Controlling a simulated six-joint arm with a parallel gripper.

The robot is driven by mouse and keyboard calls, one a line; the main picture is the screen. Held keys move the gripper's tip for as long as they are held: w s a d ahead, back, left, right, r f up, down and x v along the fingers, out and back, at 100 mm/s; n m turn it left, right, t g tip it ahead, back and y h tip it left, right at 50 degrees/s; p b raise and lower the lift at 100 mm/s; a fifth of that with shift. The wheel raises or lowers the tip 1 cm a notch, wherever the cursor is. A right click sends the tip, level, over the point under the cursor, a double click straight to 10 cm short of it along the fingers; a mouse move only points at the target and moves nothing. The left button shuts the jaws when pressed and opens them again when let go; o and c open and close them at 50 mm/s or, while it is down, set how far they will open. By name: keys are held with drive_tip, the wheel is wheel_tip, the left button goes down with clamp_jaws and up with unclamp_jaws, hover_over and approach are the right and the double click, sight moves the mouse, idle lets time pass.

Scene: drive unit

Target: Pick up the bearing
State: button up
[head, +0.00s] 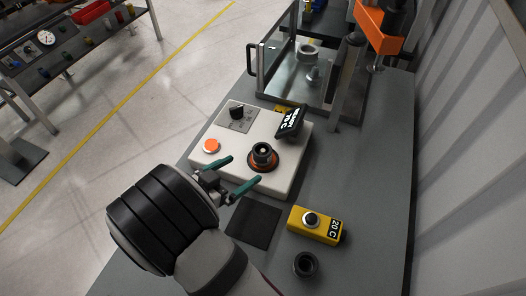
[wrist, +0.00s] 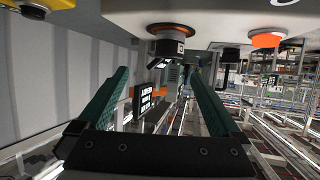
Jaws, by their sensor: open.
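A dark ring-shaped part (head: 262,150), likely the bearing, sits on an orange-rimmed round seat on the white control box (head: 225,165). In the wrist view the dark part (wrist: 166,46) hangs at the top middle, because that picture is upside down. My gripper (head: 246,168) is open with teal fingers spread, left of and near the dark part. In the wrist view my gripper (wrist: 158,72) shows nothing held between its fingers. Another dark ring (head: 306,264) lies on the bench at the front; I cannot tell for certain which is the bearing.
The box carries an orange button (head: 211,146), a black knob (head: 237,112) and a tilted display (head: 290,121). A clear-walled enclosure (head: 262,72) and orange-headed press (head: 380,32) stand behind.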

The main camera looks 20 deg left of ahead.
sight(265, 149)
drive_tip(key=x, duration=0.5)
drive_tip(key=a+x, duration=0.1)
drive_tip(key=x, duration=0.4)
drive_tip(key=a+x, duration=0.1)
drive_tip(key=x, duration=0.4)
drive_tip(key=shift+w+d+f, duration=0.1)
drive_tip(key=shift+w, duration=0.3)
clamp_jaws()
